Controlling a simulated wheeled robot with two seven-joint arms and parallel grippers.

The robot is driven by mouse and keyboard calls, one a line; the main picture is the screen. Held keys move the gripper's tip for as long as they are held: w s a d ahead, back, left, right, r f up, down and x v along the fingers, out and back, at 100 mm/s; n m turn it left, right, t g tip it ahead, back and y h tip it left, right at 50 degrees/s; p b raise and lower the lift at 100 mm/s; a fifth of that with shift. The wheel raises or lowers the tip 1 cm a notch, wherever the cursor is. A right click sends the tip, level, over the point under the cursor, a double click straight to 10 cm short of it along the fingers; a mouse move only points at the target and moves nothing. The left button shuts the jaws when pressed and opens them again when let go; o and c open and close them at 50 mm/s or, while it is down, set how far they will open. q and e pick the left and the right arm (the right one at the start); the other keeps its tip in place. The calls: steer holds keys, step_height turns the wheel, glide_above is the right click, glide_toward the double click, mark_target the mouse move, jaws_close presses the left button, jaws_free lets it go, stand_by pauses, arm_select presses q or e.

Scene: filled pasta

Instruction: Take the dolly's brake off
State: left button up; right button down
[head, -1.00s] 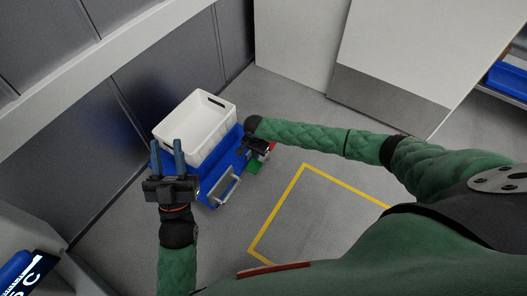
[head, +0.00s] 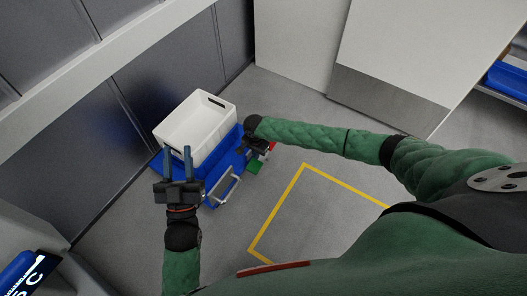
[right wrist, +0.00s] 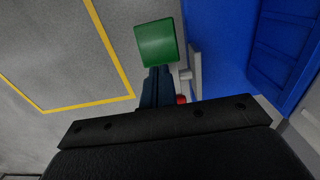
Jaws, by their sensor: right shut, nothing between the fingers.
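The blue dolly (head: 222,188) stands on the floor by the grey wall, with a metal handle (head: 226,189) on its near side. A green pedal (head: 253,167) and a red part (head: 271,147) show at its right end. In the right wrist view the green pedal (right wrist: 156,42) lies just beyond my right gripper (right wrist: 157,75), whose fingers are shut and empty. Whether they touch it I cannot tell. The red part (right wrist: 181,99) is beside the fingers, mostly hidden. My left gripper (head: 177,163) is open and empty, in front of the dolly's left side in the head view.
A white crate (head: 213,107) sits on the dolly. A yellow floor outline (head: 275,208) lies to the right, with clear floor inside it. Pale panels (head: 385,75) stand at the back, and a shelf with a blue bin (head: 508,80) is at the far right.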

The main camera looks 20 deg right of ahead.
steer(key=shift+r+p, duration=0.25)
steer(key=shift+p, duration=0.05)
steer(key=shift+r, duration=0.2)
steer(key=shift+r+p, duration=0.2)
steer(key=shift+p, duration=0.3)
arm_select(q)
steer(key=shift+d+f+g+y, duration=0.85)
steer(key=shift+f+g, duration=3.25)
steer(key=shift+f, duration=7.55)
arm_select(e)
steer(key=shift+r+p, duration=0.25)
steer(key=shift+p, duration=0.05)
steer(key=shift+r+p, duration=0.25)
steer(key=shift+p, duration=0.1)
steer(key=shift+r+p, duration=0.25)
steer(key=shift+p, duration=0.1)
arm_select(q)
steer(key=s+a+f+g+y, duration=0.1)
steer(key=s+f+g, duration=0.3)
steer(key=s+f, duration=0.3)
steer(key=s+a+f+g+p, duration=0.1)
steer(key=s+f+g, duration=0.3)
steer(key=f, duration=1)
steer(key=shift+s+n+g+y, duration=0.3)
steer(key=shift+s+y, duration=0.05)
steer(key=shift+s, duration=1.15)
arm_select(e)
steer(key=shift+r, duration=0.55)
